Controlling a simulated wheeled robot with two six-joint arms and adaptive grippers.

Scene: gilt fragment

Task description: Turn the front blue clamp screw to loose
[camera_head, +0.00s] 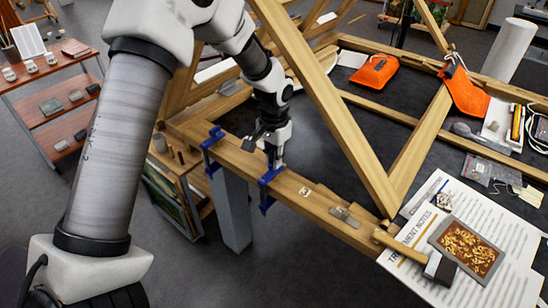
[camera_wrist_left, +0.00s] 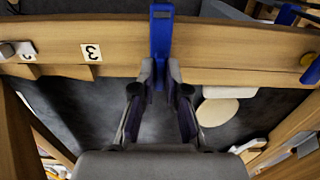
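The front blue clamp (camera_head: 268,184) grips the long wooden beam (camera_head: 311,203), with its lower end hanging below the beam's near edge. My left gripper (camera_head: 273,163) points down at this clamp from above. In the left wrist view, the fingertips (camera_wrist_left: 161,72) lie close along both sides of the blue clamp (camera_wrist_left: 160,32) and appear shut on it. The clamp's screw is mostly hidden between the fingers, so its turn cannot be read. A second blue clamp (camera_head: 212,146) sits further left on the beam; part of it shows in the left wrist view (camera_wrist_left: 287,15). My right gripper is out of view.
Slanted wooden bars (camera_head: 325,110) rise just right of my left arm. Orange pouches (camera_head: 374,71), printed sheets (camera_head: 415,225), a hammer (camera_head: 437,268) and a gilt fragment (camera_head: 466,246) lie to the right. A grey post (camera_head: 233,210) stands under the beam.

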